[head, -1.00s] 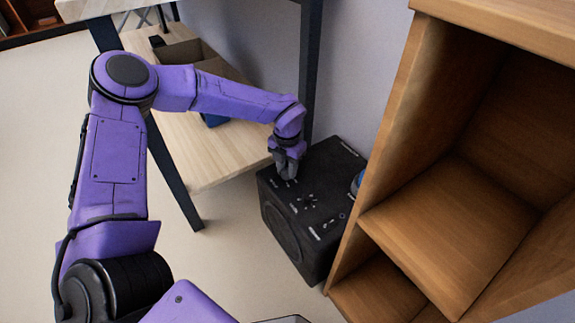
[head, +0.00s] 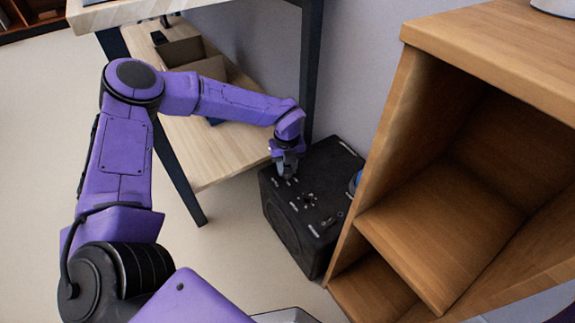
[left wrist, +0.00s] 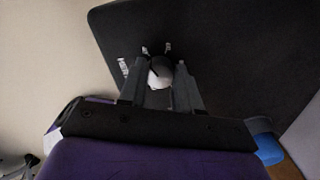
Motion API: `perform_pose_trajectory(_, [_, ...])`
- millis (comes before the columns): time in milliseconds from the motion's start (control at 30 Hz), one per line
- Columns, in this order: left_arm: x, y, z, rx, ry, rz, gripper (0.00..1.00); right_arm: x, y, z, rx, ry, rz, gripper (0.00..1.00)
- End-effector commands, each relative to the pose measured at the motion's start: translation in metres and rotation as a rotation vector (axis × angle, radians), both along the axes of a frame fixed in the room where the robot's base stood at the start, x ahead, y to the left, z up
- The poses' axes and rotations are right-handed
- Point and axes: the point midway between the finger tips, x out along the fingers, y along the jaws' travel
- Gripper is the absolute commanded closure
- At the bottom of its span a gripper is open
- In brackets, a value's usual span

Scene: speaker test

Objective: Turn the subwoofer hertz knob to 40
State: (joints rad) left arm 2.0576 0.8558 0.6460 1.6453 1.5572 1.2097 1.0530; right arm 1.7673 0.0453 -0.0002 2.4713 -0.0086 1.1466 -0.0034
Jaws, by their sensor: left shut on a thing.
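The black subwoofer (head: 325,180) stands on the floor between the table leg and the wooden shelf, its top panel carrying knobs and white markings. My left gripper (head: 287,172) points down at the far-left part of that panel. Another knob (head: 309,198) shows near the middle of the panel. My right gripper is not in view.
A wooden shelf unit (head: 420,240) stands close on the right of the subwoofer. A table with a light wood lower shelf (head: 195,160) and dark legs (head: 180,180) stands at left, holding a cardboard box (head: 190,52). A blue item (head: 354,183) sits beside the subwoofer. Open floor lies in front.

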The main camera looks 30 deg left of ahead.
Motion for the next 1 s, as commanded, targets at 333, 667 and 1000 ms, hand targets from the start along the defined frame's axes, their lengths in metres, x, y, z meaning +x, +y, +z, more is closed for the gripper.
perform_pose_trajectory(333, [-0.001, 0.0005, -0.0004, 0.001, 0.003, 0.093, 0.98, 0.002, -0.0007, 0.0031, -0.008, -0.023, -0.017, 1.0])
perform_pose_trajectory(667, [-0.001, 0.0005, -0.0008, 0.001, 0.003, 0.101, 0.98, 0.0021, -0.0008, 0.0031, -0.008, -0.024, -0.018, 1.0])
perform_pose_trajectory(1000, [-0.0005, -0.0001, -0.0005, 0.001, 0.002, 0.099, 0.42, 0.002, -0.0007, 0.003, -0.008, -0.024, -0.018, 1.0])
